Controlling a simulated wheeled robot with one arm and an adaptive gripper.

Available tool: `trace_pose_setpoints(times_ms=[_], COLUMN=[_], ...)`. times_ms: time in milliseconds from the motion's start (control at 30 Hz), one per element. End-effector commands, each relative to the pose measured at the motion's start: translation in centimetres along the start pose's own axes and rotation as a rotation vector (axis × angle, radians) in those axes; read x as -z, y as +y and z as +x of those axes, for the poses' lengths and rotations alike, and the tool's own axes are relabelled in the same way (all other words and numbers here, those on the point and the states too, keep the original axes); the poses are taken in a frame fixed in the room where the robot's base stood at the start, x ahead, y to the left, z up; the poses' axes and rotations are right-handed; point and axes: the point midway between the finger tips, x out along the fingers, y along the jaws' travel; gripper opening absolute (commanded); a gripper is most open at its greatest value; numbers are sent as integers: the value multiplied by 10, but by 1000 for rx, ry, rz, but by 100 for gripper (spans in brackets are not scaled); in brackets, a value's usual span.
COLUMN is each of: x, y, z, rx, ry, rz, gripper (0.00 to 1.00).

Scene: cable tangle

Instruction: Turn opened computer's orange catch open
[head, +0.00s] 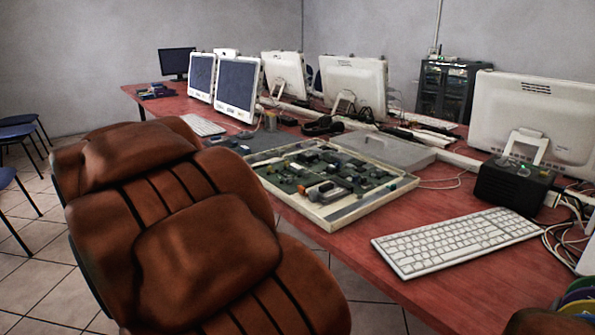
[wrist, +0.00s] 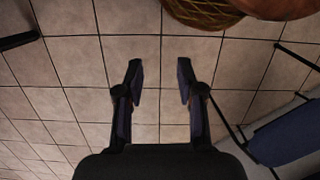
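The opened computer is a flat cream case (head: 345,213) lying on the red table, with its green circuit boards and small parts exposed. A small orange-toned part shows among the boards, but it is too small to tell whether it is the catch or how it is set. My gripper (wrist: 160,78) shows in the wrist view with its two dark fingers apart and nothing between them. It points at the tiled floor, away from the computer. The gripper does not show in the head view.
A brown leather chair (head: 205,255) stands before the table, left of the computer. On the red table (head: 465,290) are a white keyboard (head: 455,240), a black box (head: 513,186) and several monitors. In the wrist view, a wicker basket (wrist: 205,14) and a blue chair (wrist: 285,135) flank open floor.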

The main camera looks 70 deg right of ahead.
Motion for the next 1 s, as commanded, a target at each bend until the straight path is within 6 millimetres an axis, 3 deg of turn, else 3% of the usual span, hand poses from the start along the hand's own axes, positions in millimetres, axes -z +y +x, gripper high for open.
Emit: trace_pose_setpoints(times_ms=[33,267,467,600,800,1000], x=[-3,-27,-71,-112,-167,-193], y=[26,131,219,275,330,353], z=[-19,-68,-103,-125,-144,-149], rx=[-16,-97,-155,-185,-203,-205], ry=[3,-7,-57,-106,-173,-207], rz=[-21,-194,-356,-474,-615,-688], gripper=[38,38,38,38,38,38])
